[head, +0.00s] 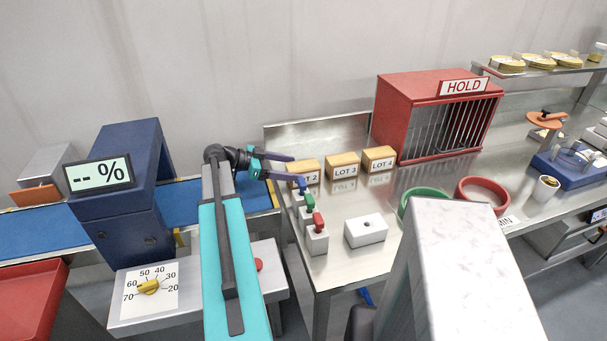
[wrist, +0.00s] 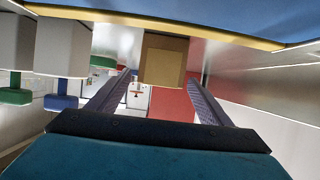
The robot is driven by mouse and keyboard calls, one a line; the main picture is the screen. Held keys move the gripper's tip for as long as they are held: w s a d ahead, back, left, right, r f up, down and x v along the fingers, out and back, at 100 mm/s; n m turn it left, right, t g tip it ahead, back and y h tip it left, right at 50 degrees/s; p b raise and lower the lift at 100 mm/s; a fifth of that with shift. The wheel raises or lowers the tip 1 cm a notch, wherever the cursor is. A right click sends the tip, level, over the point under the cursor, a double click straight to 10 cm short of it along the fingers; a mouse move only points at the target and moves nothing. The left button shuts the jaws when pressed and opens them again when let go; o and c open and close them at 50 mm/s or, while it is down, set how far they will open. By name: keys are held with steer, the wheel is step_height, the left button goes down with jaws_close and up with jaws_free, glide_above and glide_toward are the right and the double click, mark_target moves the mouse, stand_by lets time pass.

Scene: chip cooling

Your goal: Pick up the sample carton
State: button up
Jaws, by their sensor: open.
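Three tan cartons with white lot labels stand in a row on the steel table: the left carton (head: 303,165), its label partly hidden and ending in 2, the LOT 3 carton (head: 344,160) and the LOT 4 carton (head: 380,154). None is marked as the sample carton. My gripper (head: 293,168) is open at the left carton, its fingers partly covering it in the head view. In the wrist view, a tan carton (wrist: 162,60) lies ahead between the open fingers (wrist: 160,84), with a gap on each side. I cannot tell whether its face is between or beyond the tips.
White blocks with blue, green and red tops (head: 317,235) stand in front of the left carton. A white box (head: 366,232) is nearby. The red HOLD cage (head: 408,115) stands right of the cartons. A blue conveyor (head: 258,198) is at left.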

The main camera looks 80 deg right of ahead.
mark_target(303, 169)
steer(key=shift+s, duration=0.15)
steer(key=shift+p+x, duration=0.85)
steer(key=shift+x, duration=0.15)
steer(key=shift+p+x, duration=0.55)
steer(key=shift+x, duration=0.95)
steer(key=shift+c, duration=0.5)
steer(key=c, duration=1.2)
steer(key=shift+r, duration=0.15)
steer(key=shift+r+b, duration=1.6)
steer(key=shift+r, duration=3.3)
